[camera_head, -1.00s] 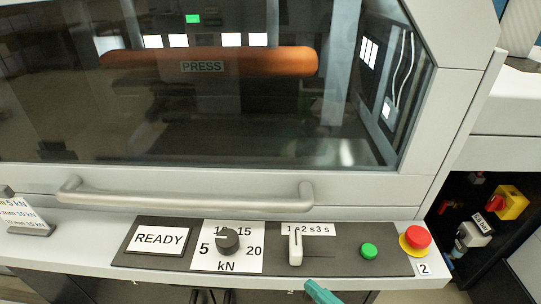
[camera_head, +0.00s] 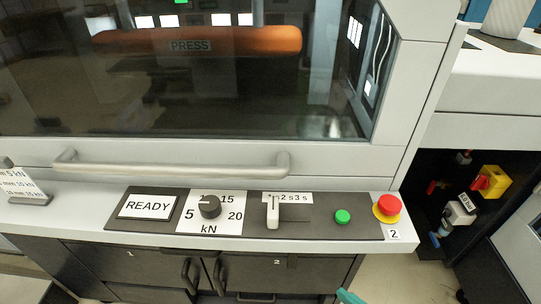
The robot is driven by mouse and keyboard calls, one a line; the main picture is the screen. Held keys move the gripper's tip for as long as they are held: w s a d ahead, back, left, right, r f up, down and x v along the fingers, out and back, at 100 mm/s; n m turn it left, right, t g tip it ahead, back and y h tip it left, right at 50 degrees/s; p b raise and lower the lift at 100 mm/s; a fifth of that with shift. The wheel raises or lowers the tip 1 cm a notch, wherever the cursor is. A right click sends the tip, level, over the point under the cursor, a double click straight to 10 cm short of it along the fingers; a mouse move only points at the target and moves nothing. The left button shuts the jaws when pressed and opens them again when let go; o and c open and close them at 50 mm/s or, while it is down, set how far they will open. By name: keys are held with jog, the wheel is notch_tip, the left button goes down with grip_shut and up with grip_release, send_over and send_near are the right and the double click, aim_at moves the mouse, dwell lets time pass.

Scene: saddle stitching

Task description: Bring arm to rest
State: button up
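Only a small teal tip of my gripper (camera_head: 347,297) shows at the bottom edge, right of centre. The rest of it is outside the picture, and whether its fingers are open or shut does not show. The tip is below the control panel (camera_head: 330,230) and appears apart from it. The panel carries a READY display (camera_head: 147,206), a black kN knob (camera_head: 210,206), a white slider (camera_head: 272,213) at the left of its scale, a green button (camera_head: 342,216) and a red stop button (camera_head: 389,204).
Above the panel is a closed press window with a grey handle bar (camera_head: 170,169). Below are dark cabinet doors (camera_head: 140,262) with protruding handles. At the right, an open bay (camera_head: 425,175) holds a yellow-red switch (camera_head: 491,181) and fittings. Floor shows at lower right.

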jog(key=s+d+f+m+g+h, duration=0.7)
jog(key=s+d+f+g, duration=0.2)
jog(key=s+d+f, duration=0.4)
jog(key=s+d, duration=0.1)
jog(key=d, duration=0.2)
jog(key=shift+f+g, duration=0.3)
jog(key=shift+f, duration=0.1)
